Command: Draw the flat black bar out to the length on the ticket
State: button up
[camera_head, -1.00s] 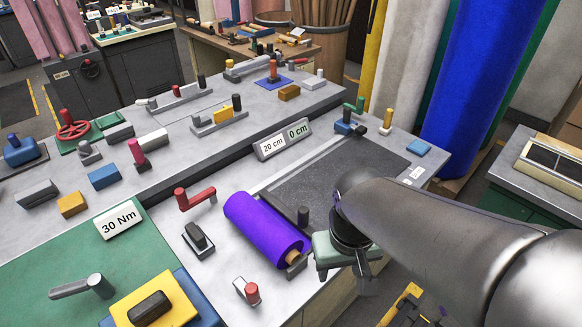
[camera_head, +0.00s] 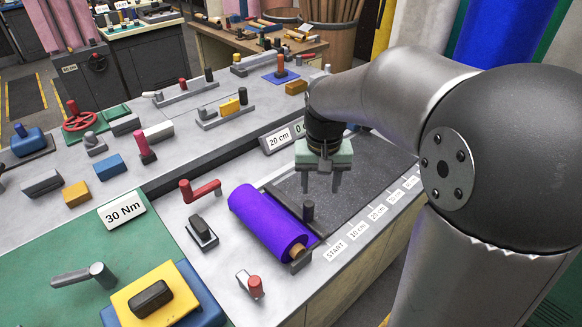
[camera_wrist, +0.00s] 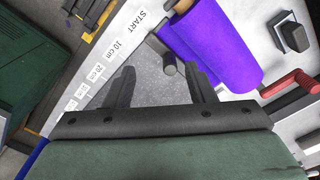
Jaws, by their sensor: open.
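The purple felt roll (camera_head: 266,222) lies at the START end of the dark grey bed (camera_head: 355,165). A dark upright post (camera_head: 308,211) stands beside the roll, on what looks like the flat black bar along it; the bar is hard to tell from the bed. The post also shows in the wrist view (camera_wrist: 168,63). The white ticket (camera_head: 279,140) reads 20 cm. The readout next to it is mostly hidden by my arm. My gripper (camera_head: 322,189) points down, open and empty, above the bed. In the wrist view the post appears between and just beyond my fingertips (camera_wrist: 160,72).
A scale strip (camera_head: 358,231) marked START, 10 cm, 20 cm and on runs along the bed's front edge. A red crank (camera_head: 202,190), a black rocker block (camera_head: 201,230) and a red-capped knob (camera_head: 254,284) stand left of and below the roll. A 30 Nm card (camera_head: 122,210) stands further left.

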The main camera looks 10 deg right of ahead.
send_over(309, 211)
jog(key=w, duration=0.1)
jog(key=f, duration=0.2)
jog(key=shift+m, duration=0.4)
jog(key=f, duration=1.1)
jog(key=f+p, duration=0.1)
jog(key=f, duration=0.5)
jog(key=shift+w+d, duration=0.15)
jog(key=shift+w, duration=0.15)
jog(key=shift+c, duration=0.3)
grip_shut()
